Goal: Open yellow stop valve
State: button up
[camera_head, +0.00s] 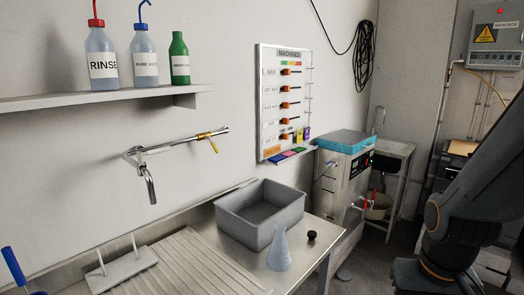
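The yellow stop valve (208,136) sits near the right end of a chrome pipe on the wall. Its small yellow lever sticks out over the pipe and slants down to the right. The chrome spout (149,186) hangs from the left end of the same pipe. I cannot tell whether water is flowing; none shows. Dark links of my arm fill the right edge, well away from the valve. My gripper is not in view.
A shelf (110,97) with several bottles is above. A metal machine (345,185) stands right of the counter. The air before the valve looks clear.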

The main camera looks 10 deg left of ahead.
aim_at(213, 144)
jog(key=z, duration=0.55)
jog(key=i, duration=1.05)
jog(key=u, duration=1.05)
jog(key=i, duration=0.6)
jog(key=u, duration=0.7)
